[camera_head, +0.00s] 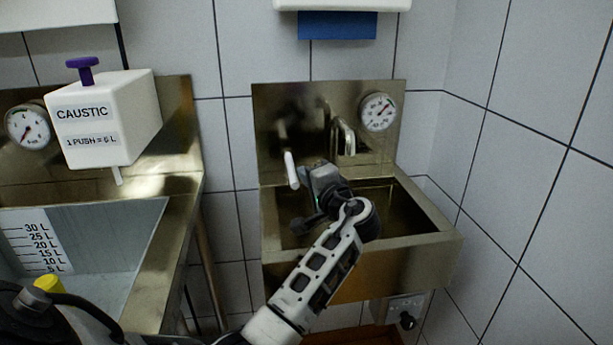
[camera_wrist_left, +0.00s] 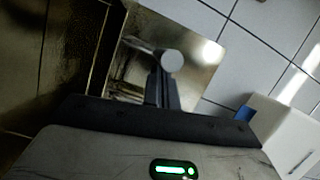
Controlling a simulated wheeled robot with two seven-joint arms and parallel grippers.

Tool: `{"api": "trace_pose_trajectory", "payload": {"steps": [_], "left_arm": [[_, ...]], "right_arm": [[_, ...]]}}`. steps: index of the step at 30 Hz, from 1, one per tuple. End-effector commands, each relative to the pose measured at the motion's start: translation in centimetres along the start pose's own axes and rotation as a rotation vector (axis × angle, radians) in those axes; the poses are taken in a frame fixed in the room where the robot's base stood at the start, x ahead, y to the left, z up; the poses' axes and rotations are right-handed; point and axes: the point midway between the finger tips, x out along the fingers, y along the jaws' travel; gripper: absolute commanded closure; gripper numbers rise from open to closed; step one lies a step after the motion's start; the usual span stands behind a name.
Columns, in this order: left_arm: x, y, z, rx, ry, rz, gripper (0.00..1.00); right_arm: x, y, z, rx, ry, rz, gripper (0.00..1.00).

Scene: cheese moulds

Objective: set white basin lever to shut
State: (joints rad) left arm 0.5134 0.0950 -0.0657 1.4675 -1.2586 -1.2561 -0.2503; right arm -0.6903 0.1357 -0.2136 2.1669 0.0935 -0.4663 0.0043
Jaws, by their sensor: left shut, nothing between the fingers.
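The white lever (camera_head: 291,170) sticks out from the steel back panel of the small basin (camera_head: 445,238), at the panel's left side. In the left wrist view its pale round end (camera_wrist_left: 173,62) shows right at my fingertips; I cannot tell whether they touch. My left gripper (camera_head: 308,174) is over the basin, just right of the lever, and its fingers are hidden in the head view. In the left wrist view the gripper (camera_wrist_left: 164,78) has its fingers together with nothing between them. My right gripper is not identifiable in these views.
A dial gauge (camera_head: 378,112) and a curved metal spout (camera_head: 345,138) are on the panel right of the lever. A white dispenser with a blue part (camera_head: 337,25) hangs above. A larger sink (camera_head: 150,262) and a white CAUSTIC box (camera_head: 132,118) are at the left.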

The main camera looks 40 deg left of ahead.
Motion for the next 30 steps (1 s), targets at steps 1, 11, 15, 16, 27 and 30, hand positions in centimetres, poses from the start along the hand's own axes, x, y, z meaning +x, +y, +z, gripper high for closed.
{"api": "trace_pose_trajectory", "payload": {"steps": [1,11,15,16,27,30], "left_arm": [[0.2,0.2,0.4,0.004,-0.025,0.002,1.00],[-4.5,-0.1,-1.8,-0.001,-0.009,0.002,1.00],[-7.5,-0.2,-1.5,-0.001,-0.010,0.001,1.00],[-8.1,-0.2,-1.5,-0.001,-0.010,0.001,1.00],[-11.1,-0.5,-1.3,0.000,-0.010,-0.001,1.00],[-11.2,-0.5,-1.3,0.000,-0.010,-0.002,1.00]], "right_arm": [[0.1,0.0,0.1,0.000,0.000,0.000,0.62],[0.3,0.0,0.5,0.011,0.005,-0.006,0.62],[0.2,-0.1,0.3,0.014,0.011,-0.009,0.62],[0.2,-0.1,0.3,0.015,0.013,-0.009,0.62],[0.3,-0.1,0.3,0.019,0.014,-0.010,0.62],[0.3,-0.1,0.3,0.020,0.015,-0.010,0.62]]}}
